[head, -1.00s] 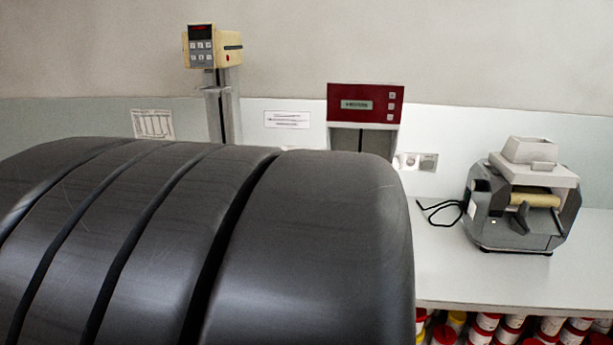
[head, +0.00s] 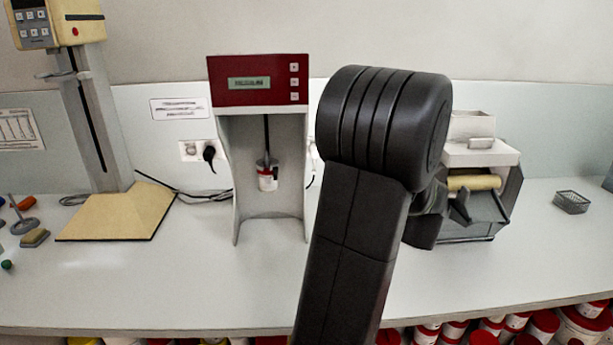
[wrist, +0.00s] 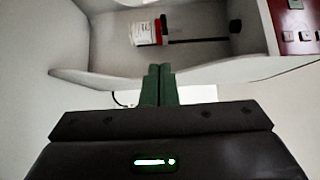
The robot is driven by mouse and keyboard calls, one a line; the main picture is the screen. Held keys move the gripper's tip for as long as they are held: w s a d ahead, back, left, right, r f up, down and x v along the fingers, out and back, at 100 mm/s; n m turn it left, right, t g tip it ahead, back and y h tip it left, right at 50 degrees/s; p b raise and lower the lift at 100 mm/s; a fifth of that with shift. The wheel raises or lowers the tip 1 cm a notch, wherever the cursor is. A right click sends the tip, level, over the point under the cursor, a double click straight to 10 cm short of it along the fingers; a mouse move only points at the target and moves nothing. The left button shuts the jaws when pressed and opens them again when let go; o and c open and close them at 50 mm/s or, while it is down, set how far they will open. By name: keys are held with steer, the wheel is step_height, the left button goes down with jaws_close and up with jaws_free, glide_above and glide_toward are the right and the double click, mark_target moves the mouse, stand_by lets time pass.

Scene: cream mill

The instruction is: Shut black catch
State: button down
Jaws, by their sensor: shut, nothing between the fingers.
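I cannot make out a black catch for certain in either view. The roller mill (head: 473,160), grey with a cream roller (head: 473,183) and a pale hopper on top, stands on the bench right of centre in the head view. My arm covers its left side. In the wrist view my gripper (wrist: 158,72) shows two dark green fingers shut together with nothing between them. They point toward the mixer's grey housing (wrist: 75,38), apart from the cup as far as I can see. My gripper is hidden behind my arm in the head view.
The mixer with a red panel (head: 258,80) holds a white, red-banded cup (head: 267,178), also in the wrist view (wrist: 146,33). A stand with a beige base (head: 118,212) is at left, a wire basket (head: 571,202) at right. Red-lidded tubs (head: 482,338) sit below. The front bench is clear.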

steer(key=shift+w+d+r, duration=0.25)
steer(key=shift+w+d, duration=0.05)
steer(key=shift+d, duration=0.15)
steer(key=p, duration=0.3)
glide_toward(276, 173)
steer(key=w, duration=0.4)
steer(key=a, duration=0.2)
steer(key=a+p, duration=0.1)
steer(key=shift+a+f, duration=0.4)
steer(key=shift+f+t+h+b, duration=0.1)
steer(key=shift+t+h+b, duration=0.2)
steer(key=shift+t+b, duration=0.15)
